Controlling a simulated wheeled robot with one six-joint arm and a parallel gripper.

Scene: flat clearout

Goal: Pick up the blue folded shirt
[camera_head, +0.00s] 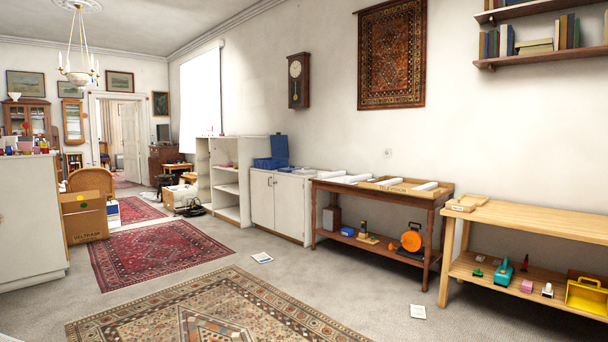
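I cannot make out a blue folded shirt for certain in the head view. A blue open case or box (279,149) stands on the white low cabinet (279,206) at the middle back. A small blue item (348,231) lies on the lower shelf of the dark wooden table; it is too small to identify. My gripper is not in view.
A dark wooden table (376,190) and a light wooden bench (540,220) line the right wall, with several things on their lower shelves. A cardboard box (84,218) stands at left beside a white cabinet (27,225). The patterned rugs (155,250) are clear.

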